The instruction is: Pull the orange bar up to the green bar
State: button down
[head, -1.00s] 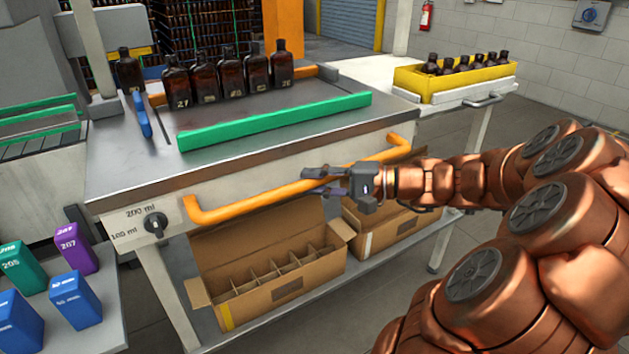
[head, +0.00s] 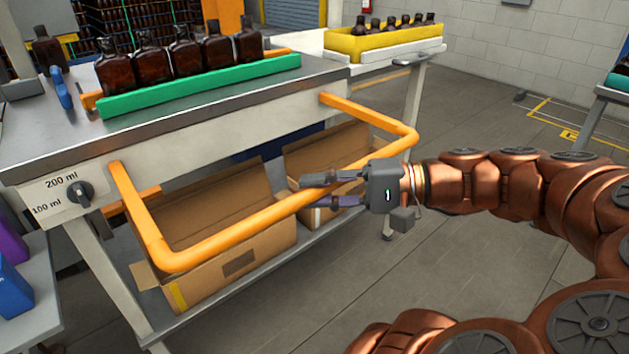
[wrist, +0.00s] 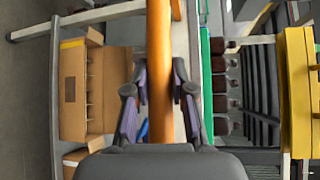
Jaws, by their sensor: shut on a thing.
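My gripper (head: 312,192) is shut on the front rail of the orange handle (head: 225,238), which stands well out from the table front; the wrist view shows the rail (wrist: 158,35) between my fingers. On the tabletop, an orange bar (head: 91,101) runs behind a row of several amber bottles (head: 184,52). Only its ends show past the row. The green bar (head: 200,86) lies along the front of the row. The bottles stand upright between the two bars, at or very near the green one; I cannot tell whether they touch it.
Open cardboard boxes (head: 215,270) stand on the shelf below the handle. A dial (head: 79,193) is on the table front. A yellow crate (head: 385,42) of bottles stands at the back right. The floor in front is clear.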

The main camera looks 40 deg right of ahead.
jog(key=shift+s, duration=0.35)
jog(key=c, duration=1)
grip_release()
